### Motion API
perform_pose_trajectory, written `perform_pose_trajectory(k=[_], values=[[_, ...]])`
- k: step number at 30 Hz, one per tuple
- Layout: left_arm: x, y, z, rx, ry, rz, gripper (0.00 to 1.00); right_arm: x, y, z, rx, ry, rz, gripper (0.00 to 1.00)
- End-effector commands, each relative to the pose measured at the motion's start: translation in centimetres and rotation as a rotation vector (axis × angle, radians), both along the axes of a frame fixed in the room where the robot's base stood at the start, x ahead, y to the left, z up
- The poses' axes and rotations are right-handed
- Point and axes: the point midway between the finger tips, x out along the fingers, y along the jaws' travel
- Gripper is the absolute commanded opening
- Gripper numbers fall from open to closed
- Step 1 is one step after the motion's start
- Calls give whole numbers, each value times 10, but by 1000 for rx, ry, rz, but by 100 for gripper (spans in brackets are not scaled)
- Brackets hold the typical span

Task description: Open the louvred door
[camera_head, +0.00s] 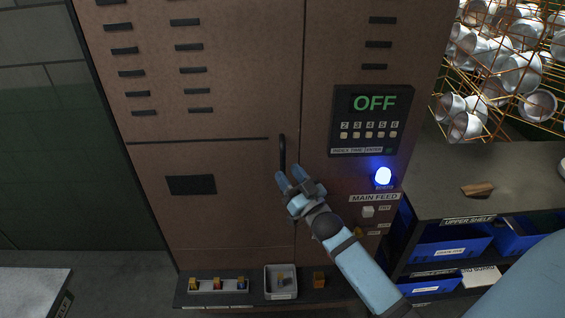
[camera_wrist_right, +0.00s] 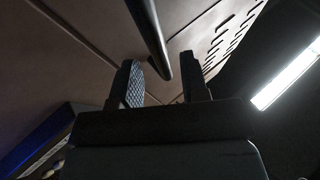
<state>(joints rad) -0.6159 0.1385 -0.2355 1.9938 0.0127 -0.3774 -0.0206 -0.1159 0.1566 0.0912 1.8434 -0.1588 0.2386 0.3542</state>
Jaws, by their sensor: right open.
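The louvred door (camera_head: 215,220) is the left part of a tall brown cabinet, with rows of dark slots at its top. It appears shut, flush with the panel to its right. Its dark upright bar handle (camera_head: 282,152) is near the door's right edge. My right gripper (camera_head: 292,178) is open just below and in front of the handle's lower end. In the right wrist view, the handle (camera_wrist_right: 148,30) reaches down between the two fingers of the gripper (camera_wrist_right: 163,75). I cannot tell whether either finger touches it. My left gripper is out of view.
Right of the handle are a panel reading OFF (camera_head: 372,120), a lit blue lamp (camera_head: 383,176) and a small switch. A low ledge (camera_head: 250,300) with small trays runs below the door. Shelves with blue bins (camera_head: 448,245) and a wire rack of metal pots stand right.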

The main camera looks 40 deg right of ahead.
Motion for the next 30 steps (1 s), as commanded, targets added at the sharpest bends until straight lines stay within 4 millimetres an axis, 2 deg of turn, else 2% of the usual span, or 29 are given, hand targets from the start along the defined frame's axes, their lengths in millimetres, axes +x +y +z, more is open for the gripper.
perform_pose_trajectory(k=[3, 6, 17, 18, 23, 30], values=[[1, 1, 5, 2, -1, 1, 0, 16, 1, 9, 0, -2, 0, 41], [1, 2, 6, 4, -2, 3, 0, 24, 1, 11, 0, -1, 0, 41], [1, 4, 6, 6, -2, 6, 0, 29, 1, 12, 0, 1, 0, 41], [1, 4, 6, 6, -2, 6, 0, 29, 1, 12, 0, 1, 0, 37], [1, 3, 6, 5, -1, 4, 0, 29, 1, 12, 0, 1, 0, 0], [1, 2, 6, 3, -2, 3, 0, 29, 2, 12, 0, 0, 0, 0]])
